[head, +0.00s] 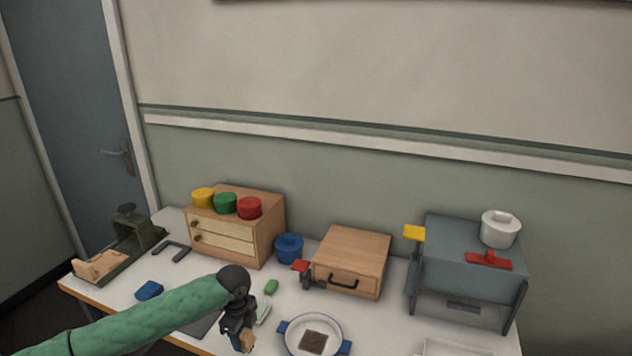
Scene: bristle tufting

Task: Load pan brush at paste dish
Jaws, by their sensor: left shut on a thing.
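My left gripper (239,332) is at the front of the table, pointing down, left of the white pan (286,346). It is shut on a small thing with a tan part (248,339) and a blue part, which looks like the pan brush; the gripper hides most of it. The pan has blue side handles and a brown patch on its floor. A pale, flat thing (263,314) lies just behind the gripper, partly hidden; I cannot tell if it is the paste dish. My right gripper is not in view.
Behind stand a drawer cabinet (268,225) with coloured round lids, a blue pot (289,248), a wooden box (353,250) and a grey machine (465,265). A pale tray (455,347) is front right.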

